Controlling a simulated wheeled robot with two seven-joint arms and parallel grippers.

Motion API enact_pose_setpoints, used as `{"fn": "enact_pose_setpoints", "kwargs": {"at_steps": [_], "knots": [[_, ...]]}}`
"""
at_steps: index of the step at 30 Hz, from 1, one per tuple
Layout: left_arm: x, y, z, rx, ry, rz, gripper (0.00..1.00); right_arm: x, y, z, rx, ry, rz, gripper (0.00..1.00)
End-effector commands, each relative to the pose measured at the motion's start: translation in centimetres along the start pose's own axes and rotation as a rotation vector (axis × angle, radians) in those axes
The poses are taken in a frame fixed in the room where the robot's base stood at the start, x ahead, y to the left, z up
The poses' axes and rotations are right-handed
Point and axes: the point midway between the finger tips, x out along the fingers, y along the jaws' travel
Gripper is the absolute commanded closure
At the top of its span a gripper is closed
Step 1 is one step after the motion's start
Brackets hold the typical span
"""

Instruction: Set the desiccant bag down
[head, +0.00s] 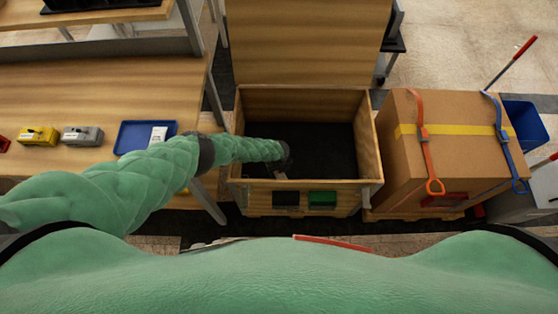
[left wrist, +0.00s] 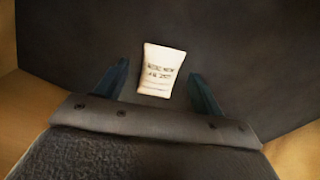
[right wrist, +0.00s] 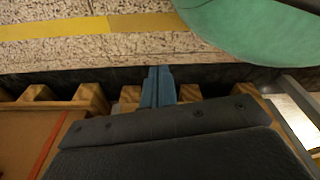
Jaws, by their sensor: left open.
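The desiccant bag (left wrist: 161,70) is a small white pouch with dark print. In the left wrist view it lies against the dark floor of the open wooden crate (head: 368,135), ahead of and between my left gripper's fingertips (left wrist: 157,80), with a gap visible on both sides. My left gripper (head: 284,160) is open and reaches down inside the crate in the head view; the bag is not clear there. My right gripper (right wrist: 158,72) is shut and empty, pointing at the floor and some pallet wood; it does not show in the head view.
A blue tray (head: 135,147) with a white packet (head: 159,134) sits on the wooden table at left, beside grey (head: 82,135) and yellow (head: 38,136) blocks. The crate's raised lid (head: 305,45) stands behind it. A strapped cardboard box (head: 460,160) stands close at right.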

Motion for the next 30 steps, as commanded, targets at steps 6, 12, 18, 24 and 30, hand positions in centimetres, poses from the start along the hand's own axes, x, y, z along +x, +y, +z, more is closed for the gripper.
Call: {"fn": "enact_pose_setpoints", "kwargs": {"at_steps": [6, 12, 18, 24, 30], "knots": [[-2.4, 0.0, 0.2, 0.000, -0.002, -0.003, 0.32, -0.2, 0.2, -0.6, -0.001, 0.006, 0.002, 1.00], [-4.7, 0.0, 0.2, 0.000, -0.002, -0.003, 0.32, 0.1, 0.8, -0.2, -0.004, 0.001, 0.007, 1.00], [-7.1, -0.1, 0.1, 0.001, -0.002, -0.004, 0.32, 0.3, 1.2, -0.6, -0.006, -0.003, 0.010, 1.00], [-9.2, -0.1, 0.1, -0.001, -0.002, -0.004, 0.32, -0.1, 0.9, -2.8, -0.004, 0.020, 0.008, 1.00], [-10.3, -0.1, 0.1, 0.001, -0.003, -0.003, 0.32, -0.5, 0.4, -4.0, -0.001, 0.029, 0.004, 1.00]]}}
